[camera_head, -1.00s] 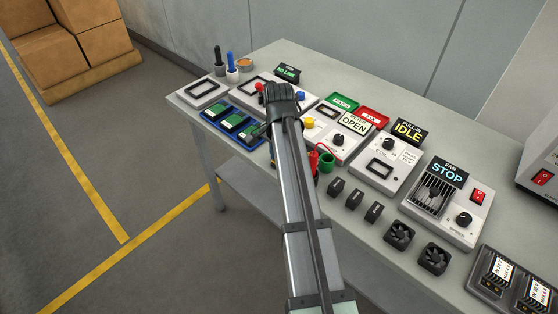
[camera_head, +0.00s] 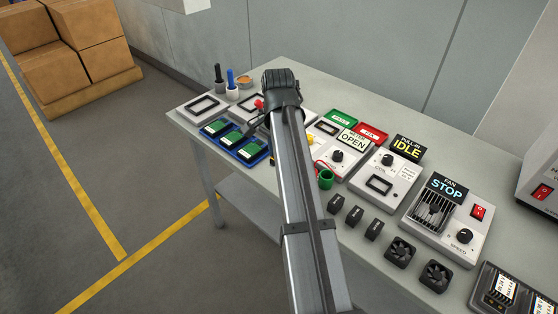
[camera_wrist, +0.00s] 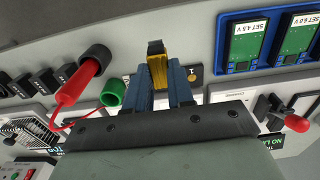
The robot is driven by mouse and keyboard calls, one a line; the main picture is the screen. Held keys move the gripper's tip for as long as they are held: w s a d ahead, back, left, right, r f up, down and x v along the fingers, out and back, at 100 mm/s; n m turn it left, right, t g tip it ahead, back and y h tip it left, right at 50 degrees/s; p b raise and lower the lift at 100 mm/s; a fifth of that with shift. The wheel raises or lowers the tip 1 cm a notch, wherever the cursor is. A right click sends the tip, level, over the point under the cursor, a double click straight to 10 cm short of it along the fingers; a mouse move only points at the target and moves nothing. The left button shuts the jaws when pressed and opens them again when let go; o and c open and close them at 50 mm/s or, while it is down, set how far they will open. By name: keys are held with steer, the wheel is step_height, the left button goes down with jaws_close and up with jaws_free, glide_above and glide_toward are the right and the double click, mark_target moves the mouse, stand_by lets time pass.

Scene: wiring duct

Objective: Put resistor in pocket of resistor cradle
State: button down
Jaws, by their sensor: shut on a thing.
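In the wrist view, my gripper (camera_wrist: 160,92) has two blue fingers closed on a yellow piece with a dark tip, which I take to be the resistor (camera_wrist: 157,66). The held piece sticks out beyond the fingertips, above the pale bench. In the head view my arm hides the gripper and the resistor. I cannot clearly make out the resistor cradle or its pocket.
The green cup (camera_wrist: 113,93) and red probe (camera_wrist: 80,78) are close left of the fingers. The blue tray of green boards (camera_head: 235,140) is left of my arm. The meter box showing OPEN (camera_head: 338,157) stands right of it. Small black parts (camera_head: 355,215) line the front.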

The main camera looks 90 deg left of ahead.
steer(key=shift+w+r, duration=0.15)
steer(key=shift+r, duration=0.35)
steer(key=w+a, duration=0.1)
steer(key=w, duration=0.4)
step_height(320, 180, up, 4)
steer(key=m, duration=1.8)
glide_above(327, 129)
steer(key=shift+a+f, duration=0.1)
steer(key=shift+f, duration=4.95)
steer(key=shift+f, duration=0.1)
steer(key=c, duration=1.4)
jaws_free()
steer(key=shift+c, duration=0.2)
steer(key=o, duration=0.5)
steer(key=shift+c, duration=0.2)
